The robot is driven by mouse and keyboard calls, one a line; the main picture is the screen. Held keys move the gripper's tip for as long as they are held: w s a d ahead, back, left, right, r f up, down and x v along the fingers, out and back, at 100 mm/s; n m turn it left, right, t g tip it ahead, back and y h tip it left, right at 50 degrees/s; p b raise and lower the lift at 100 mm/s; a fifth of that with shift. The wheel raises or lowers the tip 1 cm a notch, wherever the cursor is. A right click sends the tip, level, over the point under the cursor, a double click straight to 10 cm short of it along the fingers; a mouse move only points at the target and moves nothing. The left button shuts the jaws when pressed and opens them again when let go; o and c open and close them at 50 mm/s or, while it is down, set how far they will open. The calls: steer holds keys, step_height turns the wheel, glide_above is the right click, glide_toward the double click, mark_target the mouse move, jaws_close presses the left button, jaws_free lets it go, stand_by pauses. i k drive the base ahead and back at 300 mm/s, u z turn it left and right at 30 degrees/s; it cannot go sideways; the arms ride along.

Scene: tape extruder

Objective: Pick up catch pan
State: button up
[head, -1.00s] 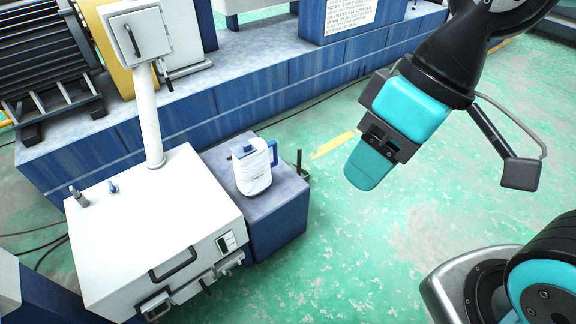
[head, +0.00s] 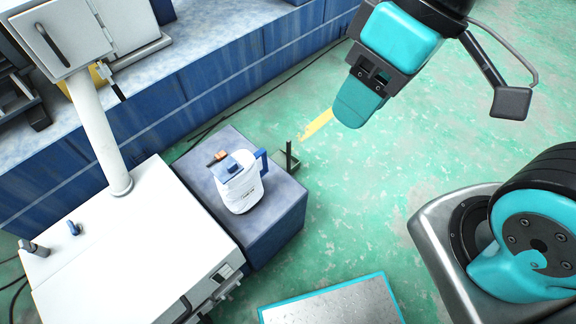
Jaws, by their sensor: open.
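No thing is plainly recognisable as the catch pan. A small, low, olive-coloured tray-like thing with a dark upright handle (head: 289,155) is on the floor behind the blue block's right edge. It may be the pan, and the block hides part of it. My gripper (head: 358,104), teal and black, hangs above the floor at upper right, apart from that thing and holding nothing visible. It is open, with one teal finger showing most clearly.
A white jug with blue handle (head: 240,188) stands on the blue block (head: 275,215). A white cabinet with a post (head: 130,245) is at left. A long blue machine base (head: 200,85) runs behind. Green floor (head: 370,200) is open at right, with a yellow mark (head: 318,124).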

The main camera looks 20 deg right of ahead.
mark_target(289, 163)
steer(key=z, duration=1.5)
steer(key=i, duration=1.75)
steer(key=u, duration=2.9)
